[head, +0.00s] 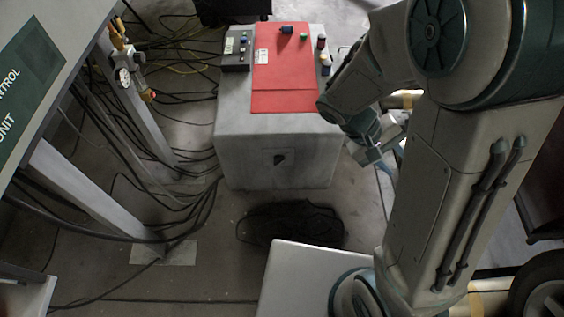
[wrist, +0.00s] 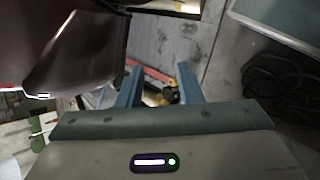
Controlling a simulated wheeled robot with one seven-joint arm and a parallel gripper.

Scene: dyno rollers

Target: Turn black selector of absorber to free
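A grey box (head: 235,135) stands on the floor in the middle of the head view, with a red panel (head: 280,85) on top. A dark blue-black knob (head: 287,30) stands at the far end of the red panel. I cannot tell which of these is the selector, nor read any position marks. My gripper (head: 377,157) is to the right of the box, apart from it. In the wrist view my gripper (wrist: 160,86) has its two blue fingers spread with nothing held between them.
Green, red and yellow-white knobs (head: 325,60) stand near the panel's far right edge. A small control box (head: 237,52) sits left of the panel. A metal frame with a gauge (head: 125,78) and many black cables (head: 200,205) fill the left. A dark object (head: 290,224) lies before the box.

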